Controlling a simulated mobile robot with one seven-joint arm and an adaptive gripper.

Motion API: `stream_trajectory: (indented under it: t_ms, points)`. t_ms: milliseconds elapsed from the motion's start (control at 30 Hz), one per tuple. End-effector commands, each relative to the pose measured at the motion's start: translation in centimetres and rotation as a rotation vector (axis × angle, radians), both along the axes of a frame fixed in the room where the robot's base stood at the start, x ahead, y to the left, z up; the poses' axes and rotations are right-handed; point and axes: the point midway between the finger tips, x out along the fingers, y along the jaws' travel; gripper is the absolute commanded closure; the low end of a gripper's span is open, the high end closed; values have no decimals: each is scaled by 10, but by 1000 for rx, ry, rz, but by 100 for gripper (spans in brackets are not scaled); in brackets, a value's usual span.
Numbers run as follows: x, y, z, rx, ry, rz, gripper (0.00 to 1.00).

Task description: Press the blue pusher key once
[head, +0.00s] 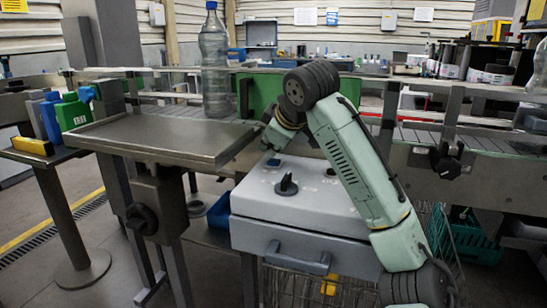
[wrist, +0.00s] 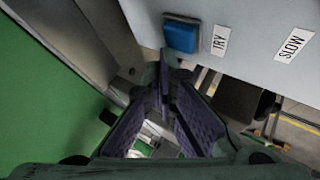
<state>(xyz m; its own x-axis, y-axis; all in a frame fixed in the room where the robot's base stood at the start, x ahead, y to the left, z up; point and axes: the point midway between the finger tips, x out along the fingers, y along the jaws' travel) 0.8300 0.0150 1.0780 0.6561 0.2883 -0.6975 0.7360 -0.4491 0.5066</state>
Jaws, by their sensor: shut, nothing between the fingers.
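The blue pusher key (wrist: 181,36) is a square blue button on the light grey panel, beside a TRY label (wrist: 220,40). In the head view a small blue patch that looks like the key (head: 273,162) shows at the far left of the grey box's top. My gripper (wrist: 166,68) is shut and empty. In the wrist view its fingertips are just below and left of the key and look apart from it. In the head view my gripper (head: 268,143) is dark and partly hidden, just above the key.
The grey box (head: 330,222) bears a black knob (head: 287,185) on top and a handle in front. A green panel (wrist: 45,90) is close on the left.

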Motion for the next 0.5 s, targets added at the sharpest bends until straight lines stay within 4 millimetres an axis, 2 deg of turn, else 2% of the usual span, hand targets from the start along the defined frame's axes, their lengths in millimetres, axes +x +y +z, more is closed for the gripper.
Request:
stream_trajectory:
  t_ms: [267, 500]
  points:
    - [0, 0, 3, 0, -1, -1, 100]
    - [0, -1, 27, 0, -2, -2, 100]
